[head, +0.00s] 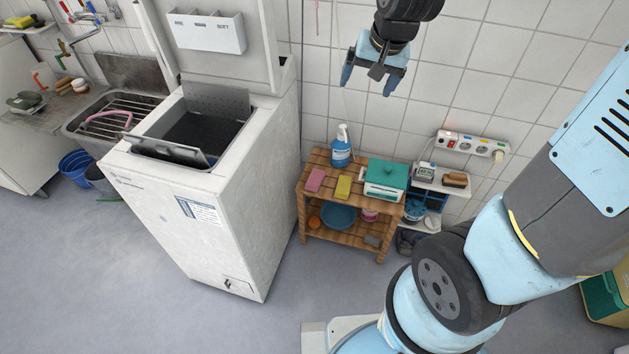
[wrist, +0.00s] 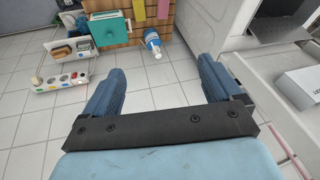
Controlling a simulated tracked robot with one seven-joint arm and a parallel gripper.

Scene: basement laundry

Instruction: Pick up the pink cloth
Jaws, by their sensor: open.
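The pink cloth (head: 315,180) lies flat on the left part of the top of a wooden slatted shelf (head: 326,160), beside a yellow cloth (head: 343,187). In the wrist view the pink cloth (wrist: 163,9) shows at the top edge, partly cut off. My gripper (head: 369,84) hangs in front of the tiled wall, above and apart from the shelf. Its two blue fingers are spread with nothing between them, as the wrist view of my gripper (wrist: 161,72) also shows.
A blue spray bottle (head: 341,150) stands behind the cloths, and a teal-topped box (head: 387,175) stands to their right. A tall white washing machine (head: 215,215) with raised lid stands left of the shelf. A power strip (head: 470,146) is on the wall. Floor in front is clear.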

